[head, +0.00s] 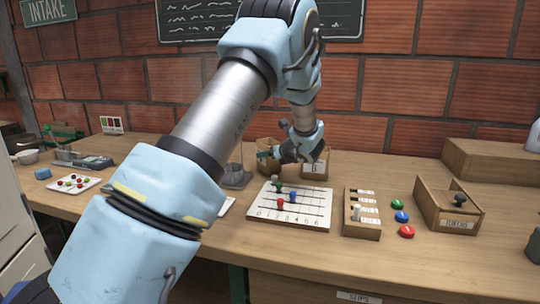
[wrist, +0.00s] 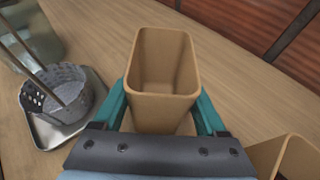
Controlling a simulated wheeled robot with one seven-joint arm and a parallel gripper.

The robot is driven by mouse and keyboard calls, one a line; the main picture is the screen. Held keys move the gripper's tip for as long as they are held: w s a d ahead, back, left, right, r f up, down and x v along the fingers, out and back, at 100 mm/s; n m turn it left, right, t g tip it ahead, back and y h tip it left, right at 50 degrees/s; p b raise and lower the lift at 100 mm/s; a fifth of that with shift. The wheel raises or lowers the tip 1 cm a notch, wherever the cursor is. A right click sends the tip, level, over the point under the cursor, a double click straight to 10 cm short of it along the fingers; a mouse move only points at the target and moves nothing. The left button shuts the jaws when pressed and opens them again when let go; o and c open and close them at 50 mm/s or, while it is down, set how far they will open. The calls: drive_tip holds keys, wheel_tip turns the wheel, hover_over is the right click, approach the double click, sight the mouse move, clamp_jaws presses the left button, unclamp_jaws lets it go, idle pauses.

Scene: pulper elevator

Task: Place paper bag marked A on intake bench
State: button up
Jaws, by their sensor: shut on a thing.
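An open-topped tan paper bag (wrist: 163,108) stands between the two teal fingers of my gripper (wrist: 165,105) in the wrist view. My gripper is shut on it, and the bag is empty inside. In the head view this bag (head: 263,164) is partly hidden behind my gripper (head: 272,154). No mark on it can be read. A second tan bag (head: 314,170) with a white label stands just to the right; its letter is too small to read surely. The second bag also shows at the wrist view's lower right (wrist: 292,160). An INTAKE sign (head: 48,11) hangs at the upper left.
A metal tray (wrist: 70,135) with a perforated cup (wrist: 62,92) is close left of the held bag. A counting board (head: 290,206), slotted box (head: 361,212), coloured buttons (head: 402,216) and wooden box (head: 450,205) occupy the bench front. A brick wall (head: 400,85) stands behind.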

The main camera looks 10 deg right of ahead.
drive_tip(key=shift+f, duration=0.2)
drive_tip(key=shift+f, duration=0.1)
drive_tip(key=o, duration=1.5)
drive_tip(key=shift+s+d, duration=0.1)
drive_tip(key=shift+s, duration=0.1)
drive_tip(key=b+v, duration=0.1)
drive_tip(key=v, duration=1)
drive_tip(key=shift+s+r, duration=0.25)
